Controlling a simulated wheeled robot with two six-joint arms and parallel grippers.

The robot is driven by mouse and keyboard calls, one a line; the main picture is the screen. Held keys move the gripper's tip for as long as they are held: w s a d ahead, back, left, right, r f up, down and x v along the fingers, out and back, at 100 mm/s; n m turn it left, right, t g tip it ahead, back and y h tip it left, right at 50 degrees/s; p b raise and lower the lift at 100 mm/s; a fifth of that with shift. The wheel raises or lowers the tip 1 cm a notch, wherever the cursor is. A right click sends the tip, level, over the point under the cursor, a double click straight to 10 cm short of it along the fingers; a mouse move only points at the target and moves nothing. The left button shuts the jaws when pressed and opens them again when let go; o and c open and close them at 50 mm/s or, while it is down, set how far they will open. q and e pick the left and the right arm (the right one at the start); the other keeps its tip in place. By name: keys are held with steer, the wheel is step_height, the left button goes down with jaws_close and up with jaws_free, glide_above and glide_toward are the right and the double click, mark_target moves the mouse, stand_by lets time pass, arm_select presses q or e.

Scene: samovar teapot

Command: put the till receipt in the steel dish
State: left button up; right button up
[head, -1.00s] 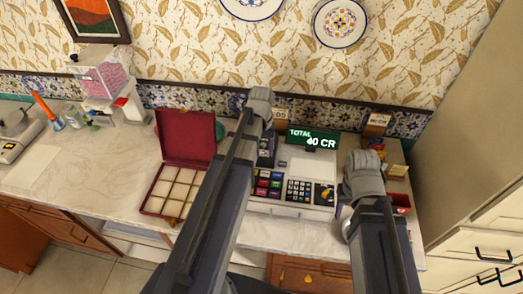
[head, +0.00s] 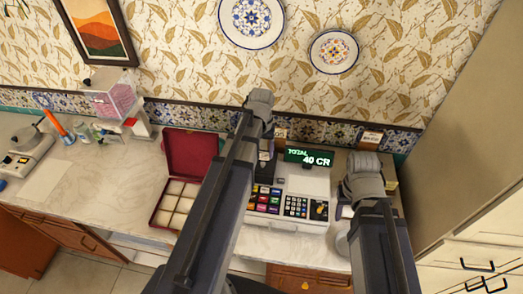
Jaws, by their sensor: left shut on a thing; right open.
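My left gripper (head: 261,101) is shut, seen from behind, in front of the wall just above the left side of the cash register (head: 300,210). What it holds is hidden behind it. I cannot make out the till receipt. My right gripper (head: 362,166) is open at the right side of the register, its fingertips mostly hidden by its own body. A round greyish rim (head: 343,241) shows beside my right arm at the counter's front; it may be the steel dish, but most of it is hidden.
The register display (head: 308,157) reads 40 CR. An open red compartment box (head: 189,153) stands left of the register. A scale (head: 24,152) and a clear bin with pink contents (head: 113,97) are further left. Bare counter (head: 112,178) lies between. A tall cabinet (head: 445,140) bounds the right.

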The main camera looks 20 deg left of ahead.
arm_select(q)
steer(key=shift+r, duration=0.1)
steer(key=shift+r+p, duration=2.4)
steer(key=shift+p, duration=0.1)
arm_select(e)
step_height(320, 180, up, 5)
steer(key=shift+f, duration=0.1)
arm_select(q)
steer(key=shift+f, duration=0.1)
